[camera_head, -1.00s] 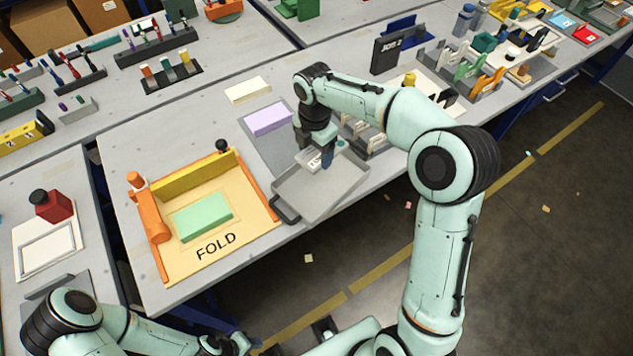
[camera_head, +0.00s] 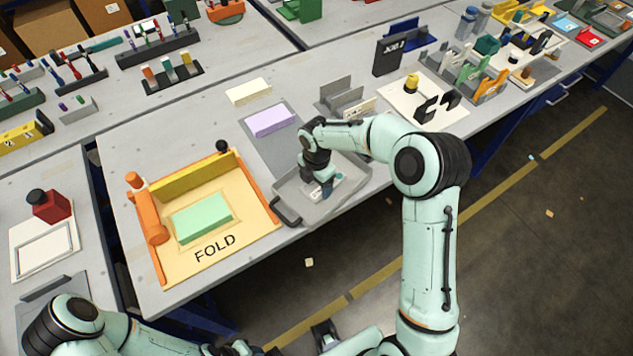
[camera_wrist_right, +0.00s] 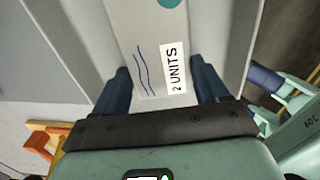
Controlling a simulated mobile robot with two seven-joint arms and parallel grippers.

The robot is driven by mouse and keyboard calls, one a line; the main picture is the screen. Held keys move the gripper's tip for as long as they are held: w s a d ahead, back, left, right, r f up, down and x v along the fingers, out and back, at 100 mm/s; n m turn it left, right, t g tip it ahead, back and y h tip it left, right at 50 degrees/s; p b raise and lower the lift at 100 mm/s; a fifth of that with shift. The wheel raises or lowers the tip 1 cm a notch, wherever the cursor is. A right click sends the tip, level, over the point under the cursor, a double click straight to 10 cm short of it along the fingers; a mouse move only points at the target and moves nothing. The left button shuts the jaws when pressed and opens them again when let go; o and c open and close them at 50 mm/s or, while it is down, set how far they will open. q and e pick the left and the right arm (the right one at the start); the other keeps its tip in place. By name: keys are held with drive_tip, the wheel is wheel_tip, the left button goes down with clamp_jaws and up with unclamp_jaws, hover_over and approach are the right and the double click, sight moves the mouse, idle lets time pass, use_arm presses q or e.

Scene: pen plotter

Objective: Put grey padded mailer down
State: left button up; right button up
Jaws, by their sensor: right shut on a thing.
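The grey padded mailer (camera_head: 345,186) is pale grey with a teal dot and is over the grey tray (camera_head: 292,208) at the front edge of the table. In the right wrist view the mailer (camera_wrist_right: 160,45) shows a "2 UNITS" label and wavy blue lines. My right gripper (camera_head: 325,187) is shut on it, with a dark blue finger on each side (camera_wrist_right: 163,78). I cannot tell whether the mailer touches the tray floor. My left gripper (camera_head: 232,348) is at the bottom edge, partly cut off, and its jaws are unclear.
Left of the tray is a FOLD board (camera_head: 193,262) with a green block (camera_head: 203,217) and orange side bars. A lilac block (camera_head: 270,121) lies behind the tray. Grey upright dividers (camera_head: 340,97) and a black stand (camera_head: 388,56) are further right.

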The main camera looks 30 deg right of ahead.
sight(316, 187)
drive_tip(key=shift+f, duration=0.2)
drive_tip(key=o, duration=1)
drive_tip(key=shift+r, duration=0.2)
wheel_tip(316, 187, up, 12)
drive_tip(key=shift+r+p, duration=0.1)
drive_tip(key=shift+p, duration=0.5)
